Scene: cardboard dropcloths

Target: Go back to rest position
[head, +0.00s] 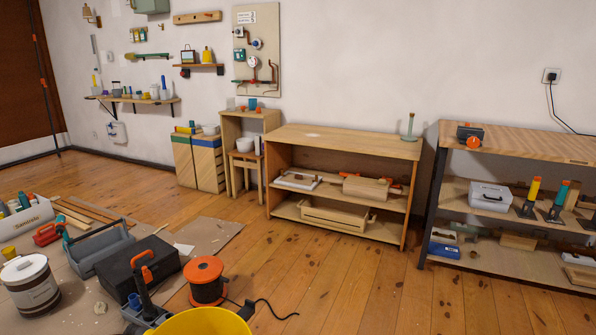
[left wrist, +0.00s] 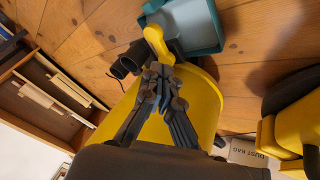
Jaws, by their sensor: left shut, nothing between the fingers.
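My left gripper (left wrist: 158,75) shows in the left wrist view, with its dark fingers shut together and nothing between them. It is in front of a large yellow round thing (left wrist: 205,95), which looks like a bucket or drum; I cannot tell how far apart they are. My left gripper does not show in the head view. My right gripper is in neither view.
A yellow rounded rim (head: 205,322) is at the head view's bottom edge, near an orange cable reel (head: 206,280) and a black case (head: 138,270). A wooden shelf unit (head: 345,144) stands ahead. In the left wrist view, a teal container (left wrist: 190,25) lies beyond the fingers.

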